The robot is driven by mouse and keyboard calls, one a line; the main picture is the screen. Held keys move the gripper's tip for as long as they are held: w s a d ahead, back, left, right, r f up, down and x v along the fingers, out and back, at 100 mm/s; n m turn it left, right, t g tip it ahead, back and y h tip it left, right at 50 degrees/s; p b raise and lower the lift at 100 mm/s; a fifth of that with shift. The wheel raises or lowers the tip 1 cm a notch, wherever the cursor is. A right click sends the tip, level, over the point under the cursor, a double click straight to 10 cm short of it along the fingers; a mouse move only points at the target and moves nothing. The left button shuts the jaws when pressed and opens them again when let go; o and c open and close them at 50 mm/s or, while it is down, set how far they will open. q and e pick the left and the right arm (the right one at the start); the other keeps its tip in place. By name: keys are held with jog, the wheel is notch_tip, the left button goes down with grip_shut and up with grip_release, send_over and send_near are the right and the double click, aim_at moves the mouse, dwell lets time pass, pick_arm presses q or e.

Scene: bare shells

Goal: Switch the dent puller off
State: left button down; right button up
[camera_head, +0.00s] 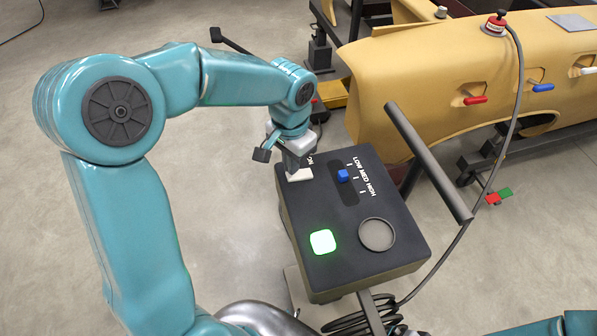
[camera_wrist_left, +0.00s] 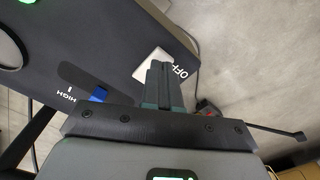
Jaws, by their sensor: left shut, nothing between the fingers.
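The dent puller (camera_head: 300,215) is a dark box on a stand with a black top. Its white switch (camera_head: 300,175) is at the far left corner of the top, and it also shows in the wrist view (camera_wrist_left: 150,64) beside the word OFF. A square green lamp (camera_head: 322,241) is lit at the near left. A blue slider (camera_head: 343,176) sits in a slot marked LOW, MED, HIGH. My left gripper (camera_head: 292,170) is shut and empty, its fingertips at the switch, hiding part of it. I cannot tell whether they touch it. My right gripper is out of view.
A dark handle bar (camera_head: 428,160) rises along the box's right side. A yellow car shell (camera_head: 430,70) with coloured levers stands behind. A cable (camera_head: 519,90) runs from a red-topped tool (camera_head: 495,23) down toward the coil (camera_head: 362,318). Bare floor lies left of the box.

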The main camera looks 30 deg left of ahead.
pick_arm(q)
jog(key=shift+f+b, duration=0.8)
jog(key=shift+f, duration=0.2)
dwell(0.3)
jog(key=shift+s+r, duration=0.1)
jog(key=shift+r+p, duration=0.55)
jog(key=shift+p, duration=0.1)
notch_tip(320, 180, up, 2)
jog(key=shift+r+p, duration=0.25)
jog(key=shift+p, duration=0.65)
notch_tip(320, 180, up, 2)
jog(key=shift+r+p, duration=0.1)
jog(key=shift+p, duration=0.8)
jog(key=shift+r+p, duration=0.45)
jog(key=shift+r, duration=0.1)
jog(key=shift+f, duration=0.1)
